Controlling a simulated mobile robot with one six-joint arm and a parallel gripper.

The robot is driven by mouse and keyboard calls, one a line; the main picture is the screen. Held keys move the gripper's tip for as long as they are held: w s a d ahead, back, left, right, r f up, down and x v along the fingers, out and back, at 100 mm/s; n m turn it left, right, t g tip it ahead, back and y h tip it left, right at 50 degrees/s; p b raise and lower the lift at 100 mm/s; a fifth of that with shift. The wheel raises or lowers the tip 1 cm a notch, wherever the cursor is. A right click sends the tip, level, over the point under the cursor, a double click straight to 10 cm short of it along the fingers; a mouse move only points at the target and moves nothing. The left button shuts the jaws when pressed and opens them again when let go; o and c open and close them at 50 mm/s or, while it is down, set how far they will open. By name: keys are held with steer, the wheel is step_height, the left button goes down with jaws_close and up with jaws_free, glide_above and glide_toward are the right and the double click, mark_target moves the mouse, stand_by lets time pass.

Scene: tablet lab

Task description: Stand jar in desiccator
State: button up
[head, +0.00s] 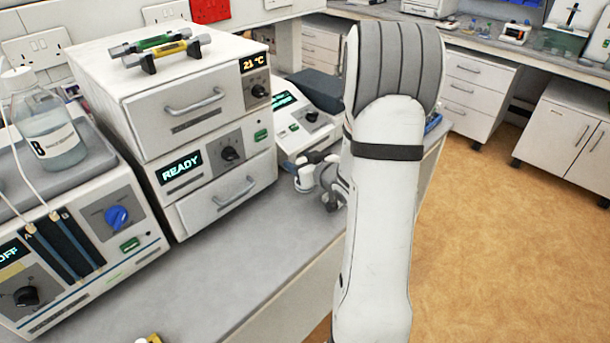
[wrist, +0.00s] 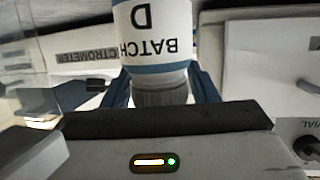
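A white-labelled jar (wrist: 155,35) marked BATCH D fills the top middle of the wrist view, its lettering upside down there. Its grey ribbed cap (wrist: 162,92) is between the dark blue fingers of my gripper (wrist: 160,88), which flank it closely on both sides. My gripper is shut on the jar. In the head view my gripper (head: 328,185) is partly hidden behind my arm, and the small pale jar (head: 305,178) shows at its left, over the bench. I cannot pick out the desiccator for sure in either view.
Stacked drawer units (head: 195,130) reading READY and 21 °C stand left of my gripper. A pale instrument (head: 300,118) is behind it. A bottle marked B (head: 55,135) sits on a unit at far left. The front bench top (head: 230,275) is mostly clear.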

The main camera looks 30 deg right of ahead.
steer(key=c, duration=0.9)
